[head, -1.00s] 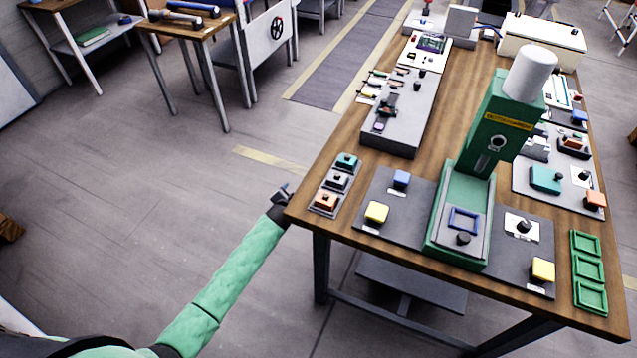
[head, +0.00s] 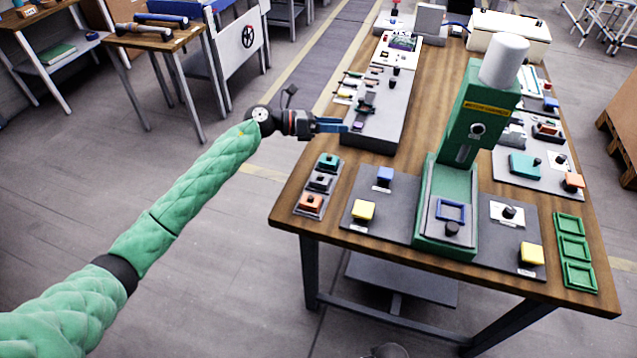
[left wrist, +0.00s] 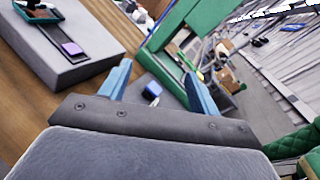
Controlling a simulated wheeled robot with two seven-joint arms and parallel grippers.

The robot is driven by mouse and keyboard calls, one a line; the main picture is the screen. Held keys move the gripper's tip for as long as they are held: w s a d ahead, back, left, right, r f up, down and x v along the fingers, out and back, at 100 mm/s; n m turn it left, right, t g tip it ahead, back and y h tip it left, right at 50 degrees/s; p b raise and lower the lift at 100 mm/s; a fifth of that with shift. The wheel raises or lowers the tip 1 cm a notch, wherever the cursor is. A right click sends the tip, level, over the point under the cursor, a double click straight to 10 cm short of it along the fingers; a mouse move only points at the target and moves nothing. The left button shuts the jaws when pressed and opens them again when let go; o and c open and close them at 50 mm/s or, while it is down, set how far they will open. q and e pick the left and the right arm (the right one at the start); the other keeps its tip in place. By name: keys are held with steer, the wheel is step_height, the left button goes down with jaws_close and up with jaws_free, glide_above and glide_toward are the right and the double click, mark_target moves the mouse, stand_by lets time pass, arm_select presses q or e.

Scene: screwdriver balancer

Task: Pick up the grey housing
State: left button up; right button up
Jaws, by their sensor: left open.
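The grey housing (head: 320,182) sits in the middle of a small grey tray (head: 301,208) at the left edge of the wooden bench. My left gripper (head: 345,125) is open and empty, raised behind and to the right of the tray in the picture. In the left wrist view its blue fingers (left wrist: 158,88) are spread apart, and I cannot make out the grey housing there. My right gripper is not in view.
A green press (head: 445,185) stands on the bench to the right. A raised grey box (head: 375,140) with small parts is behind the tray.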

arm_select(q)
steer(key=s+a+f+m+g+y, duration=0.3)
steer(key=s+m+y, duration=0.1)
steer(key=m+y, duration=0.55)
steer(key=y, duration=0.1)
glide_toward(320, 175)
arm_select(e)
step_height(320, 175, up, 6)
arm_select(q)
steer(key=p+x, duration=0.3)
steer(key=x, duration=0.5)
steer(key=shift+r, duration=0.1)
steer(key=shift+d+f+p, duration=0.15)
steer(key=shift+f+p, duration=0.15)
steer(key=shift+f, duration=0.1)
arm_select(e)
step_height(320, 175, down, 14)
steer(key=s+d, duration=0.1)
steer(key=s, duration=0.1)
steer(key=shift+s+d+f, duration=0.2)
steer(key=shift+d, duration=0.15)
arm_select(q)
steer(key=c, duration=1.1)
